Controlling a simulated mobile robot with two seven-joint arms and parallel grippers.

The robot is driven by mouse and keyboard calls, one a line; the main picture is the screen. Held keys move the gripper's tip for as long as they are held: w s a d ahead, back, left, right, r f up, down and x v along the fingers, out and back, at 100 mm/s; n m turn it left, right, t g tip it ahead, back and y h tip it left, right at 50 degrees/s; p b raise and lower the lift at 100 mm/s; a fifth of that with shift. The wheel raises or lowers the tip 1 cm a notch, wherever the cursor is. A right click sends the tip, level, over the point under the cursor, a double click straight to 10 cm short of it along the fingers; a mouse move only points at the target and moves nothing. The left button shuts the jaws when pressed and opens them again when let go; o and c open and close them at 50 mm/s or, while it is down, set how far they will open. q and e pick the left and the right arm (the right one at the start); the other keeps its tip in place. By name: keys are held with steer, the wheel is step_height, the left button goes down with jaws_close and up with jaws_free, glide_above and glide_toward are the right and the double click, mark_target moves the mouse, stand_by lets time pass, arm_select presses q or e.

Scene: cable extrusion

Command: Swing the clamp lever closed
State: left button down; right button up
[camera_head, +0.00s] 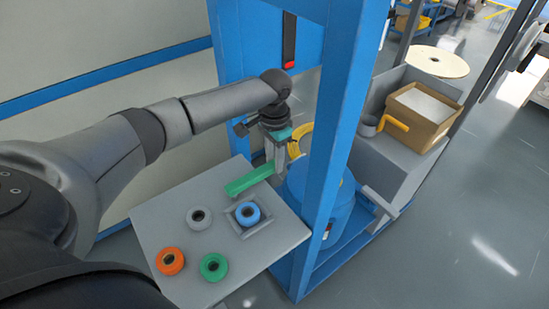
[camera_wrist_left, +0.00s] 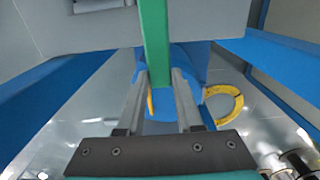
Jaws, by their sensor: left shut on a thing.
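A long green bar (camera_head: 250,179), which looks like the clamp lever, lies over the back edge of the grey table. My left gripper (camera_head: 271,163) reaches down from above at the bar's right end and is shut on it. In the left wrist view the green bar (camera_wrist_left: 155,40) runs from the top edge down between the fingertips of my left gripper (camera_wrist_left: 163,80). The bar's pivot and any clamp body cannot be made out. My right gripper is not in view.
The grey table (camera_head: 165,222) holds an orange roll (camera_head: 170,261), a green roll (camera_head: 214,267), a grey roll (camera_head: 199,218) and a blue roll (camera_head: 248,214) in a square holder. A blue post (camera_head: 340,110) stands close right of my gripper. A blue drum (camera_head: 340,210) stands behind it.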

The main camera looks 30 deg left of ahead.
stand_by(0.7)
arm_select(q)
steer(key=shift+s+d+r+p, duration=0.15)
steer(key=shift+d+p, duration=0.2)
steer(key=shift+p, duration=0.3)
steer(key=shift+s+d+m+p, duration=1.1)
steer(key=shift+m+p, duration=0.4)
steer(key=shift+p, duration=0.55)
steer(key=shift+s+d+m+p, duration=1)
steer(key=shift+m+p, duration=0.5)
steer(key=shift+p, duration=0.55)
steer(key=shift+s+d+m+p, duration=1.1)
steer(key=shift+m+p, duration=0.4)
steer(key=shift+p, duration=0.55)
steer(key=shift+a, duration=0.1)
steer(key=c, duration=0.6)
jaws_free()
steer(key=shift+o, duration=0.2)
step_height(320, 180, up, 12)
steer(key=p, duration=0.2)
